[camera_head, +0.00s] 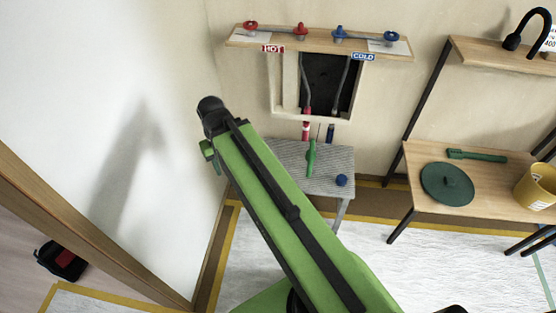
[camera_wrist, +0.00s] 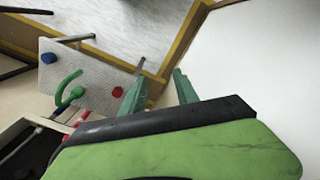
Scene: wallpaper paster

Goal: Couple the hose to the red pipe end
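A green, bent, hose-like piece (camera_head: 311,157) stands on the small grey stool (camera_head: 328,160) under the wall opening. It shows as a hook shape in the wrist view (camera_wrist: 68,88). The red pipe end (camera_head: 306,129) is just below the opening, behind the stool; a red and white part also shows in the wrist view (camera_wrist: 79,117). My gripper (camera_wrist: 159,75) is open, its two green fingers apart with nothing between them. It is away to the side of the stool, near the white wall. In the head view my arm hides part of the stool.
A blue cap (camera_head: 341,180) and a red cap (camera_wrist: 118,92) lie on the stool. A blue pipe end (camera_head: 330,133) is beside the red one. Grey lines hang in the opening (camera_head: 345,98) under a valve shelf (camera_head: 320,44). A wooden bench (camera_head: 480,195) stands right; a white wall (camera_head: 90,100) bounds the left.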

